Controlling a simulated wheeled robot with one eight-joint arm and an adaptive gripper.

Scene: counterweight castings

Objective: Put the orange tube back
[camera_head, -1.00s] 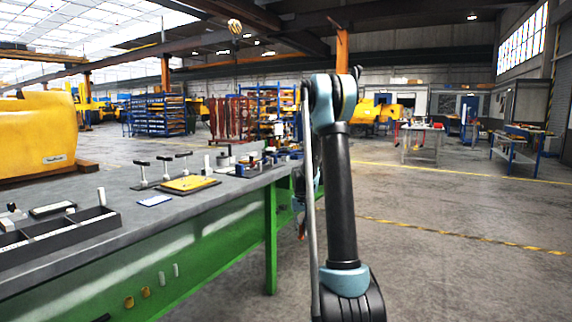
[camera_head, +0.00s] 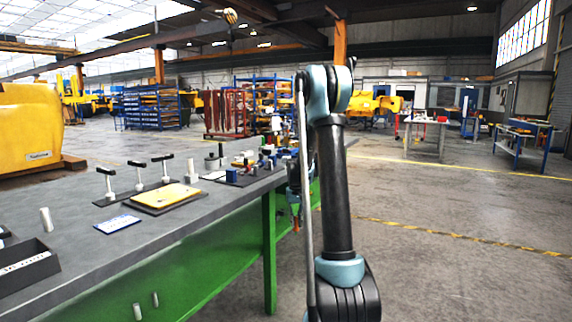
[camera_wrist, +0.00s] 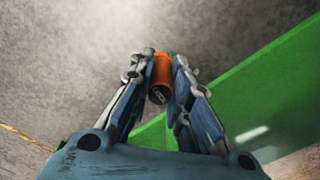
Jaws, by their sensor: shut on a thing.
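My gripper (camera_wrist: 163,75) is shut on the orange tube (camera_wrist: 162,72) in the wrist view. The tube sits between the two fingertips, with a dark end facing the camera. Below it show the bare floor and the bench's green side. In the head view the orange tip of the tube (camera_head: 297,224) shows small at the end of my arm, beside the bench's right end and below the level of its top. My arm hides much of the gripper there.
The grey-topped green bench (camera_head: 200,217) runs along the left. It bears black-handled tools (camera_head: 137,172), a yellow plate (camera_head: 166,196), a blue-and-white card (camera_head: 117,224), a dark tray (camera_head: 27,268) and a cluster of small parts (camera_head: 246,170). The floor at right is clear.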

